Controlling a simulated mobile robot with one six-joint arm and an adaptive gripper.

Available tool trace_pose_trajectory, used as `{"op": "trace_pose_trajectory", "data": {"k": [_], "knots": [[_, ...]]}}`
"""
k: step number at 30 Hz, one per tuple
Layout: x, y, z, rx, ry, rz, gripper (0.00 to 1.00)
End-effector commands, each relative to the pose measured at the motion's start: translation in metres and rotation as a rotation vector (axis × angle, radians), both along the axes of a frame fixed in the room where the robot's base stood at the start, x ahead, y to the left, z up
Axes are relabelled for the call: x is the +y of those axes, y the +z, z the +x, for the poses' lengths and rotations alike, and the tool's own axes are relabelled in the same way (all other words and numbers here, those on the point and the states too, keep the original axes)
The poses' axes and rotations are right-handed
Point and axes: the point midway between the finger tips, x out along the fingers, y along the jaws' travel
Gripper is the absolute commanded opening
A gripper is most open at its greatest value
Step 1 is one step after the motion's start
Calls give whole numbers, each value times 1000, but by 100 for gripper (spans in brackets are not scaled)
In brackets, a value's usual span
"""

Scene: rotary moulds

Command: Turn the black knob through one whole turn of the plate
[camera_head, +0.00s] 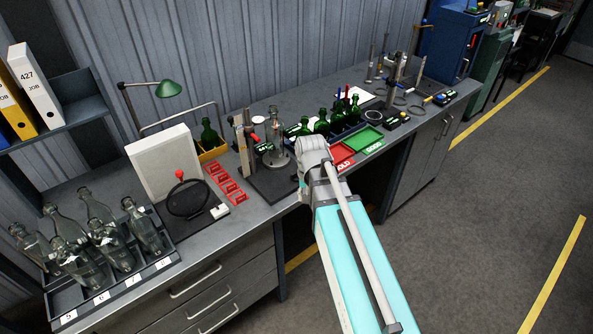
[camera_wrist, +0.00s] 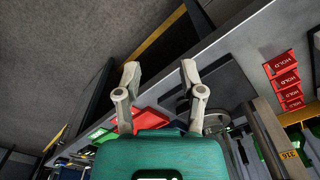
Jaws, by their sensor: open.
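A round metal plate (camera_head: 277,159) stands on a black base (camera_head: 272,184) on the bench, with a clear bottle (camera_head: 276,138) upright on it. In the wrist view part of the plate (camera_wrist: 216,122) shows behind the right finger. A small dark shape beside that finger may be the black knob (camera_wrist: 183,104); it is partly covered, and I cannot make out a knob in the head view. My gripper (camera_wrist: 160,74) is open with nothing between its fingers. In the head view my arm's end is just right of the plate, over the bench's front part.
Red HOLD tags (camera_head: 226,183) lie left of the base. A red tray (camera_head: 341,153) and a green tray (camera_head: 364,139) are to the right, with green bottles (camera_head: 322,122) behind. An upright stand (camera_head: 242,145) is close to the plate's left. Clear bottles (camera_head: 98,235) fill a rack at left.

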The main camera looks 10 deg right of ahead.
Motion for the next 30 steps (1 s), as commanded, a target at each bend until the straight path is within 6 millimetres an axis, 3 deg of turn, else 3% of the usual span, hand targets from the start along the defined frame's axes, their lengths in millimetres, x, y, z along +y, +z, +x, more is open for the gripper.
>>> {"op": "trace_pose_trajectory", "data": {"k": [1, 3, 9, 15, 21, 30], "knots": [[0, 8, 26, 0, -61, 0, 51], [0, 14, 51, 0, -158, 0, 51], [-1, 31, 120, -1, -443, 1, 51], [-2, 44, 175, -1, -688, 1, 51], [-3, 49, 199, -1, -817, 1, 51], [-3, 48, 201, -1, -837, 1, 51]]}}
